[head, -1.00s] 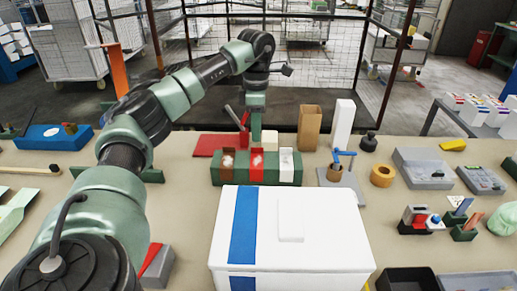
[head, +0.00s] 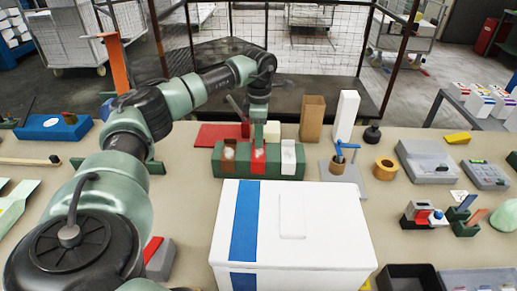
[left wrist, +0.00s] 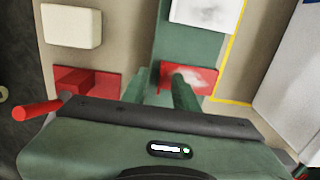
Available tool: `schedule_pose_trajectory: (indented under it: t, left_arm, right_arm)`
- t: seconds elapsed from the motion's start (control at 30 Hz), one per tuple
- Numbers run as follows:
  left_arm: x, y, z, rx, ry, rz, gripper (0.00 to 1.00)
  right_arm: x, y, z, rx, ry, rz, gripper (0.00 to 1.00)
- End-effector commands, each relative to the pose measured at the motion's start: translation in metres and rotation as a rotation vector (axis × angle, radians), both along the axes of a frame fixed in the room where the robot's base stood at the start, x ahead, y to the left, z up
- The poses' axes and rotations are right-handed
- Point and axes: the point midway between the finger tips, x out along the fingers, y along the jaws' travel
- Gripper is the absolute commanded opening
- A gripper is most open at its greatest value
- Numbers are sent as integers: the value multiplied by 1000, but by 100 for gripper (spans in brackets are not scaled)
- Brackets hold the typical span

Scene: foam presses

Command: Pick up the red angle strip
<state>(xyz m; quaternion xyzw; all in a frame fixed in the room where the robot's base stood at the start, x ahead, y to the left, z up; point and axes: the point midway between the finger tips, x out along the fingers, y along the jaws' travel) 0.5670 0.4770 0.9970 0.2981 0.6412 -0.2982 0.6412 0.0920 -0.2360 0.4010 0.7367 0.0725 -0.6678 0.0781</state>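The red angle strip (head: 258,161) sits in the middle place of a long green block (head: 202,164), with a pale patch on it. A brown strip (head: 229,158) is left of it and a white one (head: 288,161) right of it. My left gripper (head: 258,139) points down just over the red strip. In the left wrist view the fingers of the gripper (left wrist: 160,90) are apart, one on each side of the upright edge of the red strip (left wrist: 203,76). Whether they touch it is hidden. My right gripper is out of view.
A big white box with a blue stripe (head: 330,230) stands in front of the green block. Behind are a red plate (head: 212,132), a cream block (head: 272,130), a brown box (head: 312,118) and a white upright block (head: 345,118). A tape roll (head: 385,168) is to the right.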

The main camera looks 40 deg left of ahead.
Motion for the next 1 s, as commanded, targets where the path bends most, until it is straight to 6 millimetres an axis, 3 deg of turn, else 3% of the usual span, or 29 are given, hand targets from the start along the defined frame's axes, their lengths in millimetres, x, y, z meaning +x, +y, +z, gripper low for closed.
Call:
schedule_pose_trajectory:
  t: [0.13, 0.23, 0.27, 0.73, 1.0]
  left_arm:
    - [0, 0, 0, 0, 0, 0, 29]
    - [0, 0, 0, 0, 0, 0, 4]
    - [0, 0, 0, 0, 0, 0, 0]
    - [0, 0, 4, 0, 0, 0, 0]
    - [1, 0, 37, 0, -4, 0, 0]
  right_arm:
    - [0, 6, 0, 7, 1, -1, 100]
    - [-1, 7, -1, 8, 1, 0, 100]
    - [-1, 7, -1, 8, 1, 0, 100]
    - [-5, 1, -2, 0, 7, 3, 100]
    - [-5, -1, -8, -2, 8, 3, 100]
